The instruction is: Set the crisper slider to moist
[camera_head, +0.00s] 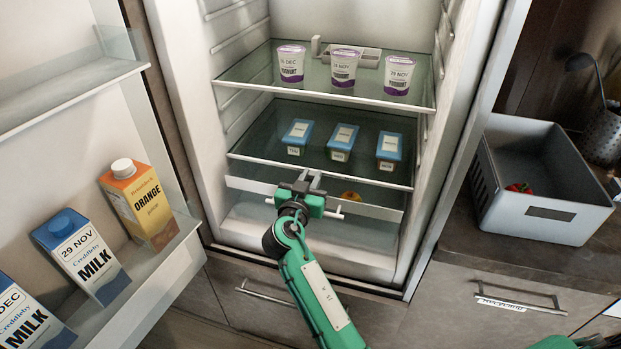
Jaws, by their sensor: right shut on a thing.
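The crisper drawer (371,210) is at the bottom of the open fridge, with a pale front strip under the lowest glass shelf. My right gripper (302,187) is at the middle of this front. It is shut on a small white part there, which looks like the crisper slider (317,180); the gripper hides most of it, and its setting and any markings cannot be read. An orange-yellow item (351,196) shows behind the drawer front. My left gripper is not in view.
Yoghurt cups (343,68) stand on the upper shelf, blue-lidded tubs (341,142) on the lower one. The open door at left holds milk (82,256) and orange juice (140,205) cartons. A grey crate (550,213) stands on the counter at right.

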